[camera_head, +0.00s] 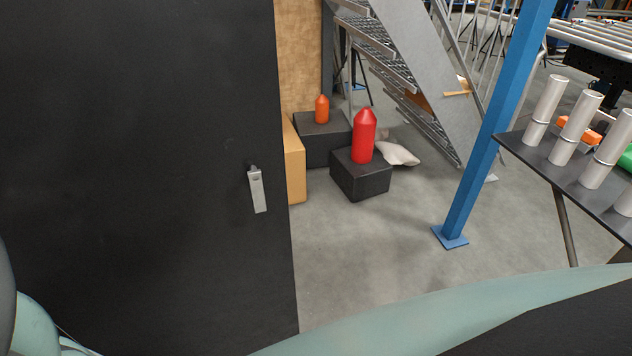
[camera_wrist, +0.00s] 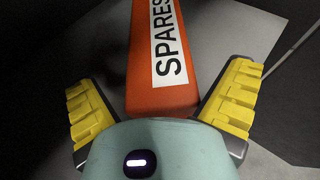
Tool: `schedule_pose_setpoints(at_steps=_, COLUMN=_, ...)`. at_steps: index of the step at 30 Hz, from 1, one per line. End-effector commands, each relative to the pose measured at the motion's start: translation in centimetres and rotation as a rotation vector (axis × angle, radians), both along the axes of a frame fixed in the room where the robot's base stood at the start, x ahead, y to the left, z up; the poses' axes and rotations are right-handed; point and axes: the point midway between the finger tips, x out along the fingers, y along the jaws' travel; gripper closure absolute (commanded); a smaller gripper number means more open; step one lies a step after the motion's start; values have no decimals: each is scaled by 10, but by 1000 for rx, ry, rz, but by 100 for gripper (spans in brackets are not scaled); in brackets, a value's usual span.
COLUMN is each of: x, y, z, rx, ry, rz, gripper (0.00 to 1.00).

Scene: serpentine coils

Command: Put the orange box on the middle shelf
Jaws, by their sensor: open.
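In the wrist view an orange box (camera_wrist: 162,92) with a white label reading "SPARES" lies lengthwise, running from the top of the picture down to my gripper's palm. My gripper (camera_wrist: 160,88) is open, with one yellow-padded finger on each side of the box. Gaps show between the fingers and the box sides, and neither finger visibly touches it. The box's near end is partly hidden by my gripper's body. My gripper does not show in the head view. No middle shelf can be made out in either view.
A large dark panel (camera_head: 140,150) with a silver handle (camera_head: 257,190) fills the left. Dark blocks carry a red bottle-like object (camera_head: 364,137) and an orange one (camera_head: 322,110). A blue post (camera_head: 485,150) and a table (camera_head: 590,195) with grey cylinders stand right.

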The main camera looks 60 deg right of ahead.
Motion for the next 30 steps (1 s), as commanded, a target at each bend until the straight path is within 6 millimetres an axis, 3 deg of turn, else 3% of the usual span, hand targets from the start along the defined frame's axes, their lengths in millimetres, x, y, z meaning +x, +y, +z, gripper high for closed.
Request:
schedule_pose_setpoints(at_steps=8, x=-11, y=0, z=4, rx=3, ry=0, rz=1, gripper=0)
schedule_pose_setpoints(at_steps=30, x=-93, y=-6, z=41, rx=2, ry=3, rz=-1, gripper=0)
